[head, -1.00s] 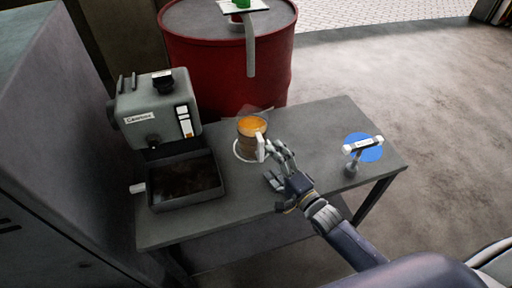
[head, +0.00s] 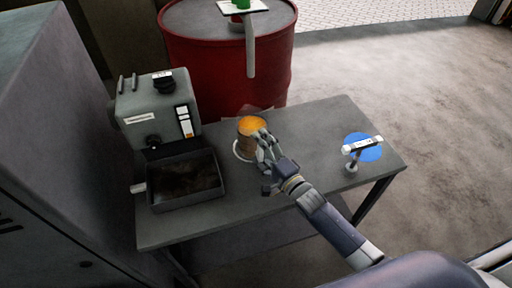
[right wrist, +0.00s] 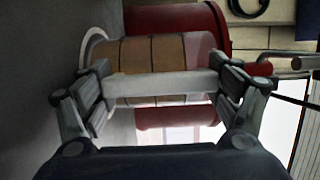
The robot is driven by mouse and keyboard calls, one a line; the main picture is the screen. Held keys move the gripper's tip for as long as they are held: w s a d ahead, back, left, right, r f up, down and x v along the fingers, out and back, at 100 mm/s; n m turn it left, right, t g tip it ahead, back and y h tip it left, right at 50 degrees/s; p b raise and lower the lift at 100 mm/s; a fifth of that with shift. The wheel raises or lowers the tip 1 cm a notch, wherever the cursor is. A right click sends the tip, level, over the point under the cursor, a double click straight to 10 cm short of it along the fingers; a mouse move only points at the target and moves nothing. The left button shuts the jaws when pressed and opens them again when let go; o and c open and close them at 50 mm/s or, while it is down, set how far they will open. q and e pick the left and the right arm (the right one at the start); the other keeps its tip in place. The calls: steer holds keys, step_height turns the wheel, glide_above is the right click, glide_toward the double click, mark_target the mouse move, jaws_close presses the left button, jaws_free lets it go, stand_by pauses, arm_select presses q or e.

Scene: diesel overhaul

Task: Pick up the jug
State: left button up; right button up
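The jug (head: 249,130) is see-through with orange-brown liquid and a pale handle. It stands upright on the bench in a white ring. My right gripper (head: 264,152) is at its handle side and covers most of the handle in the head view. In the right wrist view the right gripper (right wrist: 163,90) has its fingers wide apart. The pale handle (right wrist: 160,86) lies lengthwise across the gap between them, with the banded jug body (right wrist: 165,54) behind. I cannot tell whether a finger touches the handle. My left gripper is not in view.
The grey bench (head: 310,130) also bears a grey machine (head: 157,112), a dark open tray (head: 186,182) and a small stand with a white crossbar (head: 362,145) by a blue disc (head: 370,153). A red drum (head: 215,75) stands behind. A tall grey cabinet (head: 50,150) is at left.

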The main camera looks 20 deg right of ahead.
steer(key=shift+r, duration=0.1)
steer(key=c, duration=0.4)
steer(key=shift+o, duration=0.2)
steer(key=shift+r, duration=0.15)
